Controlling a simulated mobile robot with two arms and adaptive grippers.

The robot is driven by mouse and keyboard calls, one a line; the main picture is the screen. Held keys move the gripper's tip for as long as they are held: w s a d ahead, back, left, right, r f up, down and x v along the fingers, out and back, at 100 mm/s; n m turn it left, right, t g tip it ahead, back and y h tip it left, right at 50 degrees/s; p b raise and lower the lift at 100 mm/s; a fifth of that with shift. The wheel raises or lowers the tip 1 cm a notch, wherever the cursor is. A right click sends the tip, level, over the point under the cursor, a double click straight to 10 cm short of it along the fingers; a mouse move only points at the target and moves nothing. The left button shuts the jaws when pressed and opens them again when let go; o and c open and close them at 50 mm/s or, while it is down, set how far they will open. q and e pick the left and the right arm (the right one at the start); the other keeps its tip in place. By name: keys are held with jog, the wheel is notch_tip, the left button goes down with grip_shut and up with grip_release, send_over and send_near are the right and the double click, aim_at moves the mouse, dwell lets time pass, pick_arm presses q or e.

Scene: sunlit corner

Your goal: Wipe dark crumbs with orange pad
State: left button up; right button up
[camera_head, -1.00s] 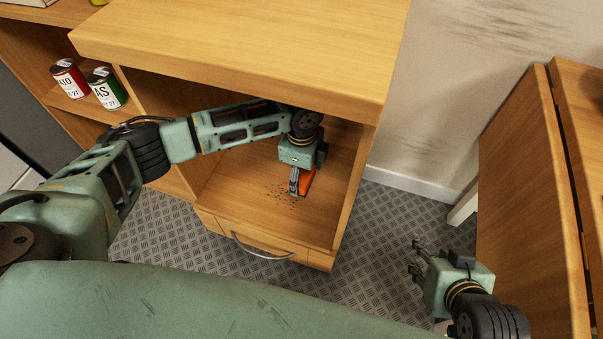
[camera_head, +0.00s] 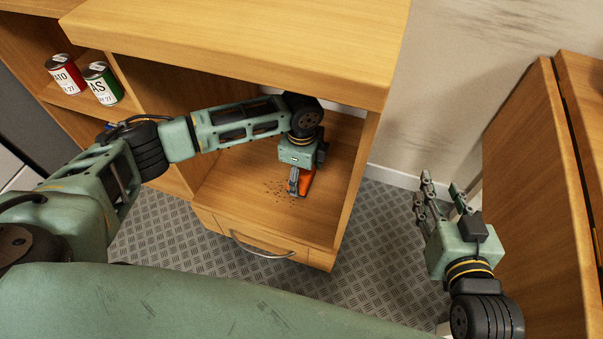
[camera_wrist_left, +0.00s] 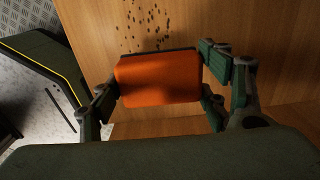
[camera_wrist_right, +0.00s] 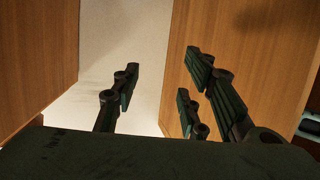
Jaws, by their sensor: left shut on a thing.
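The orange pad (camera_head: 306,181) is held by my left gripper (camera_head: 299,180) inside the open lower compartment of the wooden cabinet. In the left wrist view the pad (camera_wrist_left: 160,78) sits between the fingers. The dark crumbs (camera_head: 277,187) lie scattered on the compartment floor, just left of the pad. In the left wrist view the crumbs (camera_wrist_left: 148,22) show beyond the pad's far edge. Whether the pad touches the floor is hard to tell. My right gripper (camera_head: 442,195) is open and empty, outside the cabinet at the right.
The cabinet top (camera_head: 240,40) overhangs the compartment, and a side wall (camera_head: 354,185) bounds it on the right. A drawer handle (camera_head: 262,247) is below. A red can (camera_head: 64,75) and a green can (camera_head: 103,84) stand on the left shelf. A wooden panel (camera_head: 535,170) stands right of my right gripper.

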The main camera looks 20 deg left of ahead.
pick_arm(q)
jog(key=shift+f+b, duration=0.75)
jog(key=shift+b, duration=0.2)
jog(key=shift+f+b, duration=0.6)
jog(key=shift+b, duration=0.2)
pick_arm(e)
notch_tip(320, 180, up, 18)
jog(key=s+a+t+y, duration=0.2)
jog(key=t+y, duration=0.1)
jog(key=t, duration=0.7)
jog(key=shift+y, duration=0.3)
jog(key=shift+s+f, duration=0.1)
pick_arm(q)
jog(key=shift+f, duration=0.6)
pick_arm(e)
jog(key=shift+s+d+r+t, duration=0.1)
jog(key=shift+s+r+t, duration=0.15)
jog(key=shift+t, duration=0.15)
pick_arm(q)
jog(key=shift+f+b, duration=0.25)
jog(key=shift+b, duration=0.05)
pick_arm(e)
jog(key=shift+s+r, duration=0.15)
jog(key=shift+r, duration=0.15)
pick_arm(q)
jog(key=shift+f, duration=0.1)
pick_arm(e)
jog(key=shift+r, duration=0.1)
